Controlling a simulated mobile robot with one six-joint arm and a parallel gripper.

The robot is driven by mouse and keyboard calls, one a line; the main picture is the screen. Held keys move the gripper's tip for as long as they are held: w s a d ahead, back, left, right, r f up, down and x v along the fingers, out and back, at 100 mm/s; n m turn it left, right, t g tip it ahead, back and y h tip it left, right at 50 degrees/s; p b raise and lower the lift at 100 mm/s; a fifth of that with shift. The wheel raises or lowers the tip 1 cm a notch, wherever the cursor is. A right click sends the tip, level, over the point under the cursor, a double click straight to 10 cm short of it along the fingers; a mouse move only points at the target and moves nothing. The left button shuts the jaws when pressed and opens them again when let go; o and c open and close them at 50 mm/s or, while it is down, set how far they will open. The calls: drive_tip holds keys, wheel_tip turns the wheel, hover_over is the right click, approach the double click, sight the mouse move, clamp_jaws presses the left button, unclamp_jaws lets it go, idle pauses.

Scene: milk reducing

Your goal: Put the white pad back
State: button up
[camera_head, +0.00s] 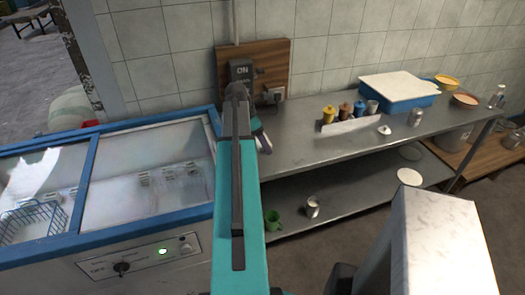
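I cannot tell for sure which thing is the white pad. A flat white slab (398,84) lies on top of a blue tub (405,103) at the back of the metal table, a little askew. Two white round discs, one of them the nearer disc (410,177), lie on the lower shelf. A large pale block (445,240) stands close to the camera at the lower right; whether it is part of me is unclear. My turquoise arm rises through the middle and hides part of the freezer and table. My gripper's fingers do not show.
The metal table (330,155) holds a rack of small colored jugs (346,118), a metal cup (416,117) and bowls. A green mug (273,220) and a metal cup (313,206) are on the lower shelf. A blue-edged chest freezer (150,125) stands at left.

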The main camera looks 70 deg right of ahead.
sight(263, 159)
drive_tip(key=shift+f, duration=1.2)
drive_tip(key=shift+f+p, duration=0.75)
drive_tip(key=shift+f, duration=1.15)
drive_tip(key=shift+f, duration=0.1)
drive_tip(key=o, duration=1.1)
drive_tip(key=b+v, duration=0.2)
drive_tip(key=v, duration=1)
drive_tip(key=shift+b, duration=0.4)
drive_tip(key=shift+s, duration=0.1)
